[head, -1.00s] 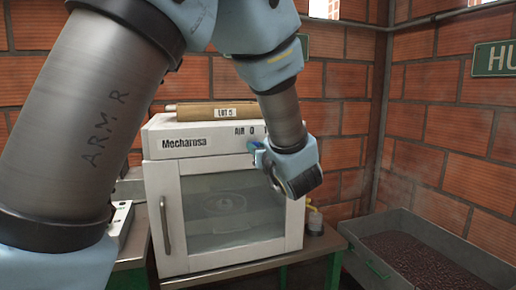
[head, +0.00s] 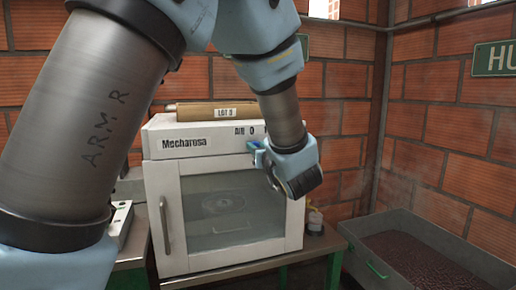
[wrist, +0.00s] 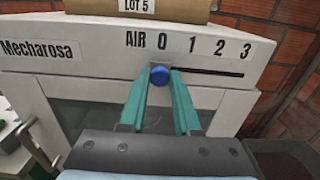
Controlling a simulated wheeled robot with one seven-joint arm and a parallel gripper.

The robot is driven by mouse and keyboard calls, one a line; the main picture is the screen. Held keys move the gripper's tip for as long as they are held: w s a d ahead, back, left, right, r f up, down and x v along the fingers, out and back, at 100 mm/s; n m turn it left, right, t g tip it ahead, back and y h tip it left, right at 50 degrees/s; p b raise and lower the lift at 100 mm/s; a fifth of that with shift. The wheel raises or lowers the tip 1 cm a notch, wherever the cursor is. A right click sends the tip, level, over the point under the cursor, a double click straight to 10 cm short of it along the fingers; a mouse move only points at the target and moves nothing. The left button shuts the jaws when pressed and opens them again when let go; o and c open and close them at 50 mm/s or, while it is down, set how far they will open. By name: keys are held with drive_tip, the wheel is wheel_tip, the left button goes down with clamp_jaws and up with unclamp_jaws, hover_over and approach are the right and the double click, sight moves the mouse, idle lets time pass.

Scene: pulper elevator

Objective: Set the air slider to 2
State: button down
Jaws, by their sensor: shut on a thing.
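The white Mecharosa cabinet (head: 230,205) stands on a green-framed bench, with its glass door shut. The wrist view shows its front panel marked AIR 0, 1, 2, 3 above a dark horizontal slot (wrist: 210,71). The blue slider knob (wrist: 160,75) sits at the slot's left end, below the 0. My gripper (wrist: 161,78) has its two green fingers on either side of the knob and is shut on it. In the head view my gripper (head: 254,147) reaches the panel's upper right, and my arm hides the numbers past 0.
A brown roll labelled LOT 5 (head: 200,112) lies on top of the cabinet. A grey bin of dark beans (head: 430,255) stands at the right. A small bottle (head: 314,220) is beside the cabinet. Brick walls stand behind and at the right.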

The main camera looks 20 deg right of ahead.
drive_tip(key=d, duration=0.8)
drive_tip(key=shift+s, duration=0.45)
drive_tip(key=c, duration=0.6)
unclamp_jaws()
drive_tip(key=shift+c, duration=0.2)
drive_tip(key=shift+s, duration=0.1)
drive_tip(key=s+a+b, duration=0.1)
drive_tip(key=s+b, duration=0.1)
drive_tip(key=s, duration=0.8)
drive_tip(key=shift+s+a, duration=0.2)
drive_tip(key=shift+s, duration=0.1)
